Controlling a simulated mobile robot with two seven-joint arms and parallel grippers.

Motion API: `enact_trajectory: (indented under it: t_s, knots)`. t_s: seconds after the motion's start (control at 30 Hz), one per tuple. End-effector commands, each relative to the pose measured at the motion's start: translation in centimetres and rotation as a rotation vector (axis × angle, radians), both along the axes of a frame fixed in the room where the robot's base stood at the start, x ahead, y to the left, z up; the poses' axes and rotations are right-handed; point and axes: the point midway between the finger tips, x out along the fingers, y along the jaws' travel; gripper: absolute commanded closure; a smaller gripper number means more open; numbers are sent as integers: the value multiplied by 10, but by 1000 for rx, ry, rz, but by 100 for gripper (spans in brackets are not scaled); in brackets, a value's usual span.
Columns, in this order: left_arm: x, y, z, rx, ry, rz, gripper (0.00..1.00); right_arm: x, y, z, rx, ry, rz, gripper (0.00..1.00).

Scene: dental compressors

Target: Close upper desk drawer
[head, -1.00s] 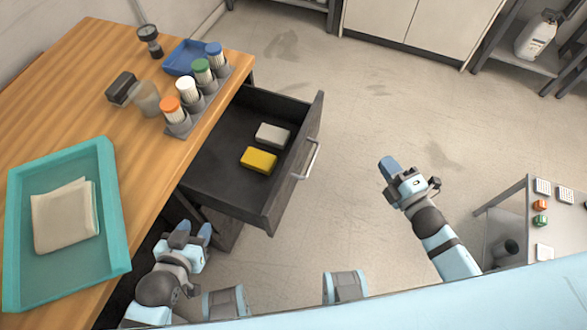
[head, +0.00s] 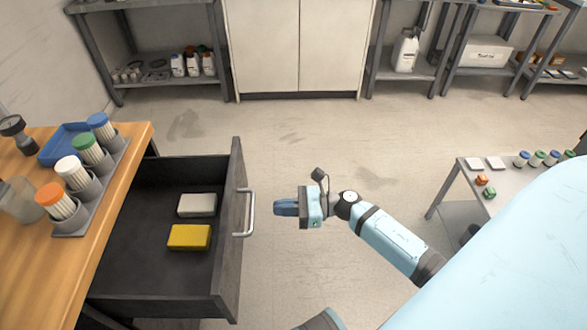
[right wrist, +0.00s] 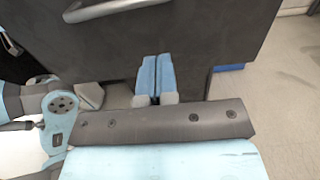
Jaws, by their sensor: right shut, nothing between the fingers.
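The upper desk drawer (head: 238,270) is pulled out from the wooden desk (head: 140,150), its dark front facing right with a metal handle (head: 248,213). A white block (head: 197,205) and a yellow block (head: 189,237) lie inside it. My right gripper (head: 277,207) is shut and empty, to the right of the handle with a gap between them. In the right wrist view the blue fingertips (right wrist: 155,75) are together in front of the dark drawer front (right wrist: 215,40), with part of the handle (right wrist: 100,10) at the top left. My left gripper is out of the head view.
On the desk stand several capped containers in grey holders (head: 90,190), a blue tray (head: 62,145) and a dark gauge-like item (head: 14,128). A side table (head: 455,185) stands at the right. Shelves and a white cabinet (head: 300,45) line the back. The floor right of the drawer is open.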

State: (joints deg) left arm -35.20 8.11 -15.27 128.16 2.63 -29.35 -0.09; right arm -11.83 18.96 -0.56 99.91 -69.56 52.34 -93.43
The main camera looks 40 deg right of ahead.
Motion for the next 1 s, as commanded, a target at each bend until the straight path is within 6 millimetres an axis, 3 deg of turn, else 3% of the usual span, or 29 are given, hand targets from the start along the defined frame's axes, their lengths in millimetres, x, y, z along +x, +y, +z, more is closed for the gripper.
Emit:
enact_trajectory:
  t_s: [0.2,0.4,1.0]
  knots:
    - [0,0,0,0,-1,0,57,26,39,0,3,-1,0,100]
    - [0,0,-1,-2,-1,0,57,40,60,0,3,1,-2,100]
    - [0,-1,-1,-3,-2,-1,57,46,69,-1,2,1,-1,100]
